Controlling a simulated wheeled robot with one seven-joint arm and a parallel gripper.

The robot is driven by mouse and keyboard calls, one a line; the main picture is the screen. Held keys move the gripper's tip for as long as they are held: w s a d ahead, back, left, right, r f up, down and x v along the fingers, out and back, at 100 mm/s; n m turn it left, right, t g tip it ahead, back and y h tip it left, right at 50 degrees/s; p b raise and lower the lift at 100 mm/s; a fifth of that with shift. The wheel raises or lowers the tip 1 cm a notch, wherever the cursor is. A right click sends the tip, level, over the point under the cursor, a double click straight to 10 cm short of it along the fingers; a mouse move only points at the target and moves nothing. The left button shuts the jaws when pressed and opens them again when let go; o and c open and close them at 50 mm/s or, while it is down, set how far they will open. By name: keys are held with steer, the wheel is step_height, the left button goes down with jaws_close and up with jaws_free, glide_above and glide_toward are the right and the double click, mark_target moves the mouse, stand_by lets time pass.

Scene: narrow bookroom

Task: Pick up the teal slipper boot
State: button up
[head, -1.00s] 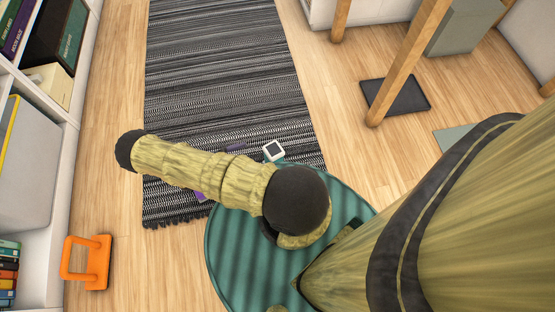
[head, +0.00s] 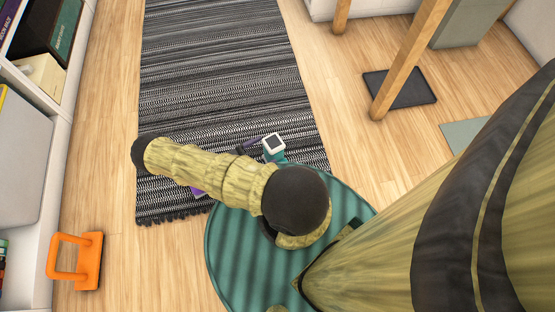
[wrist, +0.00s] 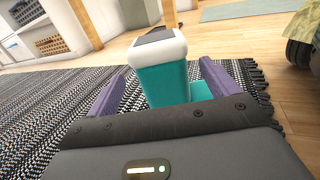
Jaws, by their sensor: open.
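The teal slipper boot, a teal upright shaft with a white cuff and dark opening, stands on the striped rug. In the wrist view the boot (wrist: 165,84) is large and central, with part of its teal foot showing at right. In the head view the boot (head: 274,148) shows just past my arm, which hides its lower part. My gripper (wrist: 162,73) is open, its purple fingers appearing to left and right of the boot with gaps on both sides. I cannot tell how far the fingertips reach along it. In the head view my arm hides most of the gripper.
The grey striped rug (head: 225,60) lies on a wooden floor. An orange handled object (head: 88,262) lies at lower left by the white shelf (head: 42,205). A wooden leg (head: 405,65) and a dark flat mat (head: 402,87) are at upper right. Floor between them and the rug is clear.

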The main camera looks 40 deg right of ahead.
mark_target(278, 144)
steer(key=shift+x, duration=0.75)
steer(key=shift+d, duration=0.1)
steer(key=shift+s+d+f+b, duration=0.15)
steer(key=shift+d+b, duration=0.15)
steer(key=shift+b, duration=0.15)
steer(key=b+x, duration=0.2)
steer(key=x, duration=0.2)
steer(key=shift+b, duration=0.35)
steer(key=shift+d, duration=0.2)
steer(key=c, duration=1.4)
